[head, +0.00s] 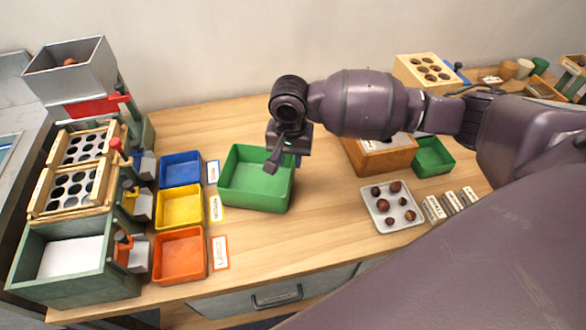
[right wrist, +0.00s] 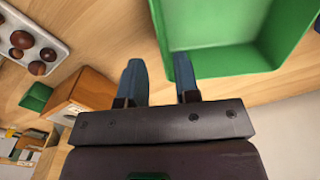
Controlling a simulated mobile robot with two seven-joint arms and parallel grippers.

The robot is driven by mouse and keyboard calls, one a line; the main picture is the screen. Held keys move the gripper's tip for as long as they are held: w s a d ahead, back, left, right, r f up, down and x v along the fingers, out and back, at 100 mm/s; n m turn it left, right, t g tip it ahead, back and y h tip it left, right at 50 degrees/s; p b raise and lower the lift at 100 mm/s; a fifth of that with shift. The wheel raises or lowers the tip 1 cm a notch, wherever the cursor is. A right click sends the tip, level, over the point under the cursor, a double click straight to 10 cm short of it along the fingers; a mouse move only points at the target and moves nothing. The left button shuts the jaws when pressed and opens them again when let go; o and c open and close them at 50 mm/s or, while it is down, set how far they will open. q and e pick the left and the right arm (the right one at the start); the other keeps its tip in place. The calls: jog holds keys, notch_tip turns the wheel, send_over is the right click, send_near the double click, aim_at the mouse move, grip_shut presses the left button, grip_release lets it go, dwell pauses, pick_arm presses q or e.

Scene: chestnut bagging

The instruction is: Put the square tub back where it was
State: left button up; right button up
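A large, squarish green tub (head: 240,200) stands on the wooden table near the middle of the head view and looks empty. My right gripper (head: 271,165) is at its right rear part. In the right wrist view, the two fingers of my right gripper (right wrist: 160,75) are apart. One finger shows outside the green tub's wall (right wrist: 162,45) and the other overlaps its inside; I see no finger pressed on the wall. A smaller green tub (head: 434,158) stands at the right beside a wooden box. My left gripper is not in view.
Blue (head: 181,169), yellow (head: 180,207) and orange (head: 181,256) bins with label cards stand left of the large tub, beside a sorting machine (head: 75,200). A white tray (head: 376,218) of several chestnuts and the wooden box (head: 390,160) stand right. Table between is clear.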

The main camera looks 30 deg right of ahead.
notch_tip(320, 180, up, 4)
jog(key=shift+r+p, duration=0.1)
jog(key=shift+p, duration=0.3)
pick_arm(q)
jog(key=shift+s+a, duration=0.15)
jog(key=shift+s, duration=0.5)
pick_arm(e)
jog(key=shift+r, duration=0.25)
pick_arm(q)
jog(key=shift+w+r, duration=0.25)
